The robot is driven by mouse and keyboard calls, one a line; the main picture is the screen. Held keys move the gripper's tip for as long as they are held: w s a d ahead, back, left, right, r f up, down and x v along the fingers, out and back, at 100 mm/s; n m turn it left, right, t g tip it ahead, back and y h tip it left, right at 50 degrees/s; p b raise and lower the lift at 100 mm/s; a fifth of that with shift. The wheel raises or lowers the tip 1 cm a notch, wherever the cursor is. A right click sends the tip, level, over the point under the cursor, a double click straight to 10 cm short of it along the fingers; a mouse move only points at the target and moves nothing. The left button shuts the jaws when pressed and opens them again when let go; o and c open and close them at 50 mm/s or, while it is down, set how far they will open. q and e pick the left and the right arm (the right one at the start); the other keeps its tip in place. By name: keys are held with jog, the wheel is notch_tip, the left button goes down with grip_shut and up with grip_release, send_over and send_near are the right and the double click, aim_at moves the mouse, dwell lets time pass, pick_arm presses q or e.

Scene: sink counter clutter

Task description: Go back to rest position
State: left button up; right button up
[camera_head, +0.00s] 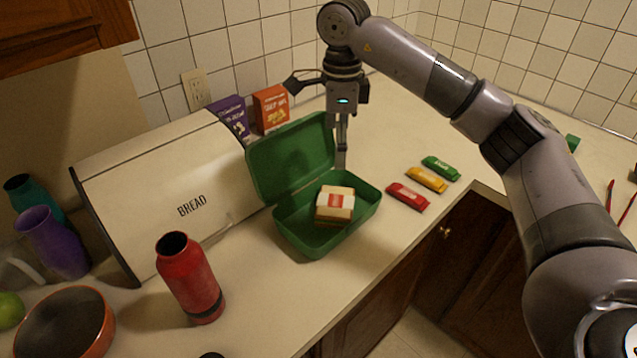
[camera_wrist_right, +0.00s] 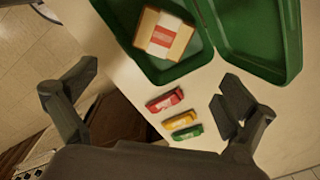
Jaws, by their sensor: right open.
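My right gripper (camera_head: 318,122) is open and empty above the counter, behind the green lunch box (camera_head: 316,246). Its two spread fingers also show in the right wrist view (camera_wrist_right: 156,84). The lunch box stands open with its lid raised on the left. A wrapped sandwich (camera_head: 335,204) lies inside it. Both show in the wrist view, the sandwich (camera_wrist_right: 163,36) in the box (camera_wrist_right: 163,74). My left gripper is not in view.
Red (camera_head: 408,196), yellow (camera_head: 427,179) and green (camera_head: 441,168) bars lie right of the box. A bread box (camera_head: 165,185), red bottle (camera_head: 188,280) and orange bowl (camera_head: 62,325) stand left. Purple (camera_head: 231,117) and orange (camera_head: 271,108) cartons stand near the tiled wall.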

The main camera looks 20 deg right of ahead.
notch_tip(320, 180, up, 4)
jog(key=shift+f, duration=0.1)
dwell(0.4)
